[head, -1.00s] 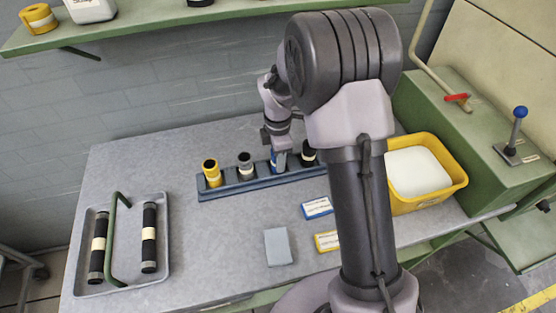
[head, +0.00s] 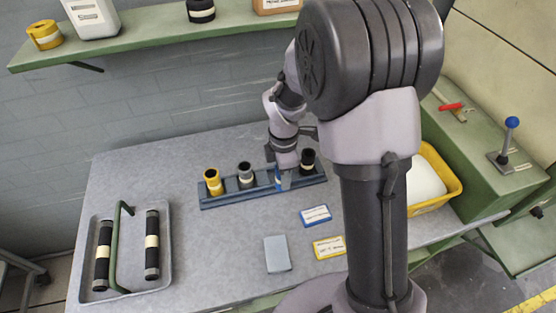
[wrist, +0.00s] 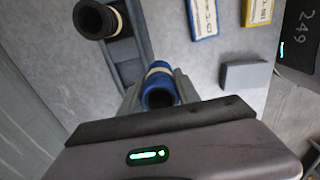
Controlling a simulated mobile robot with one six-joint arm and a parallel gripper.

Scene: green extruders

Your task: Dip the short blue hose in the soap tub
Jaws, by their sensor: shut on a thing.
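The short blue hose (head: 278,179) stands in the dark blue rack (head: 230,200), mostly hidden by my gripper. In the wrist view the blue hose (wrist: 160,88), with a cream band, is upright between my fingers, its open end toward the camera. My gripper (head: 283,178) is shut on it; it also shows in the wrist view (wrist: 158,95). I cannot tell whether the hose is lifted at all from its slot. The yellow soap tub (head: 454,183), with white content, is at the right end of the table, partly hidden behind my arm.
The rack also holds a yellow hose (head: 212,182), a grey-banded hose (head: 245,175) and a black hose (head: 308,161). A grey tray (head: 165,240) with two black hoses and a green handle is at left. Cards and a grey block (head: 277,254) lie in front. A shelf (head: 150,44) hangs above.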

